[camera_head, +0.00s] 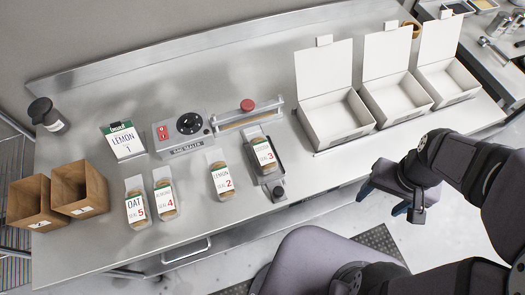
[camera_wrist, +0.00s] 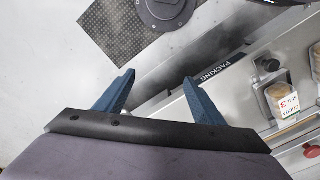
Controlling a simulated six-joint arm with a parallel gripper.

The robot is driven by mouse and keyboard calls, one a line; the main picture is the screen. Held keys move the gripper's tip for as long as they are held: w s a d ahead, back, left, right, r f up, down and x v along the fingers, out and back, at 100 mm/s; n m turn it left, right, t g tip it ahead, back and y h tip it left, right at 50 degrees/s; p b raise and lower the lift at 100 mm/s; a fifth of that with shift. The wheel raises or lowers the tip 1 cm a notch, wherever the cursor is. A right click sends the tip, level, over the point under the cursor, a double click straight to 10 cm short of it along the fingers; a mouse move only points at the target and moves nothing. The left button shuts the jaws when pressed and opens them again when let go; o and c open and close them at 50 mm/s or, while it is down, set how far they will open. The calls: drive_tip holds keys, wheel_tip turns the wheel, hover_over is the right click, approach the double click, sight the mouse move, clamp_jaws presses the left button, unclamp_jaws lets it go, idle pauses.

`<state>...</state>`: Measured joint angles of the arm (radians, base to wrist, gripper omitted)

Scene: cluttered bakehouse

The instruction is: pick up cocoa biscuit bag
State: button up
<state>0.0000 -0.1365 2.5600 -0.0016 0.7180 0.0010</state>
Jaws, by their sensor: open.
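The cocoa biscuit bag (camera_head: 263,153), a clear bag with a white and green label marked 3, lies on the dark tray of the bag sealer. It also shows at the right of the wrist view (camera_wrist: 283,102), where the label reads cocoa. My gripper (camera_head: 382,199) is open and empty, off the bench's front edge to the right of the bag. In the wrist view its blue fingers (camera_wrist: 159,77) stand wide apart with nothing between them, and the bag is to their right.
Bags marked lemon 2 (camera_head: 221,180), 4 (camera_head: 164,194) and oat 5 (camera_head: 137,204) lie left of the sealer (camera_head: 186,150). Cardboard boxes (camera_head: 83,188) stand far left. Open white boxes (camera_head: 335,122) stand right. A lemon card (camera_head: 123,142) stands behind the bags.

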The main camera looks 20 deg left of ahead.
wheel_tip(320, 180, up, 2)
drive_tip(key=n+b, duration=0.2)
drive_tip(key=n, duration=0.7)
hover_over(263, 151)
drive_tip(key=shift+r, duration=0.15)
drive_tip(key=shift+d+f+p, duration=0.15)
drive_tip(key=shift+f+p, duration=0.65)
drive_tip(key=shift+f, duration=0.9)
drive_tip(key=shift+f+p, duration=0.6)
drive_tip(key=shift+f, duration=1.35)
drive_tip(key=c, duration=1.3)
